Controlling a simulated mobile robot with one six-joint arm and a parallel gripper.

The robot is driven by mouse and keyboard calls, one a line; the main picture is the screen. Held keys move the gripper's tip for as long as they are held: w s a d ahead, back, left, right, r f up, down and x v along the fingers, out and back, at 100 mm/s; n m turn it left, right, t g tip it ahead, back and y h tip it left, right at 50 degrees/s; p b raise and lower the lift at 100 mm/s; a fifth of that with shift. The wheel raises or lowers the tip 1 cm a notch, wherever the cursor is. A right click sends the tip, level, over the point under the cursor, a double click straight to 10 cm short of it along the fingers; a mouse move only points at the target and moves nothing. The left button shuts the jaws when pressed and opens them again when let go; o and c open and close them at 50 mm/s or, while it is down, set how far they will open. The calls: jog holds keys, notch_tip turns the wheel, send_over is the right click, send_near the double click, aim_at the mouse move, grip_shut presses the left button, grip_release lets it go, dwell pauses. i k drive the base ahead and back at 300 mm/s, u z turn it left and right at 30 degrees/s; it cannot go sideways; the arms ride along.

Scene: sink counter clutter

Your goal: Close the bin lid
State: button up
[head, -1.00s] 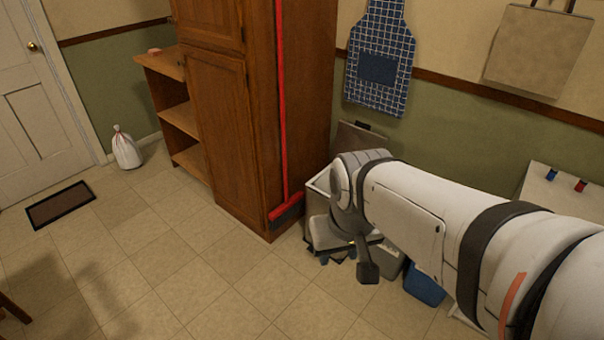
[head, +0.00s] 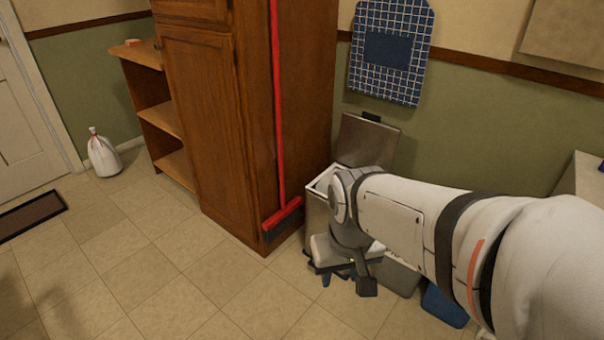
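The bin (head: 319,211) is a grey box with a white inner rim, standing on the floor beside the wooden cabinet. Its grey lid (head: 367,143) stands raised, tilted up near the wall, with a dark tab at its top edge. My arm crosses in front of the bin from the right and hides much of it. My gripper (head: 345,280) points down toward the floor in front of the bin, apart from the lid.
A red broom (head: 281,150) leans on the wooden cabinet (head: 205,120), left of the bin. A blue container (head: 444,306) sits on the floor to the right. A checked apron (head: 391,50) hangs on the wall above the lid. The floor at left is mostly clear.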

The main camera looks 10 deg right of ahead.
aim_at(364, 141)
jog(key=z, duration=0.3)
jog(key=i, duration=1.75)
jog(key=z, duration=0.25)
